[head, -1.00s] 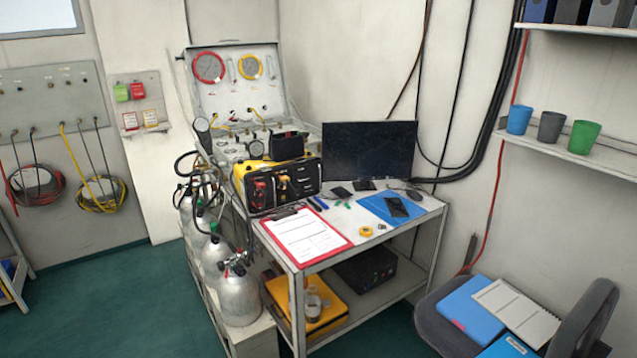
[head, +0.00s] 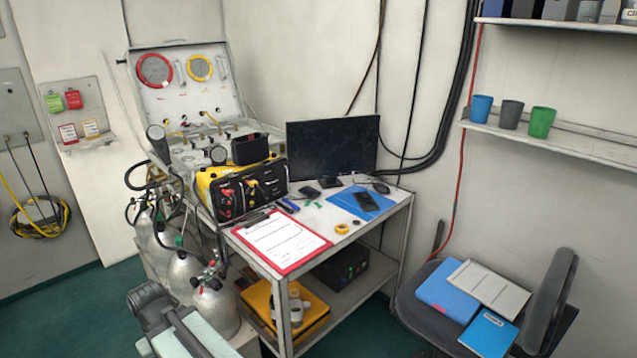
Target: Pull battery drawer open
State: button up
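A yellow case with a black front panel (head: 245,194), carrying red and yellow fittings, stands on the metal table at the back left. No battery drawer can be clearly made out at this size; I cannot tell whether one is on this panel. Part of my arm shows at the bottom left, in front of the gas cylinders. My gripper's fingertips are not visible.
A clipboard (head: 277,241) lies at the table's front left, with a monitor (head: 332,149) behind. Grey cylinders (head: 213,307) stand left of the table. A chair (head: 545,305) holding books and folders stands at the right. Green floor is clear at the far left.

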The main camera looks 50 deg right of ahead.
aim_at(268, 178)
jog(key=z, duration=0.4)
jog(key=i, duration=1)
jog(key=u, duration=0.05)
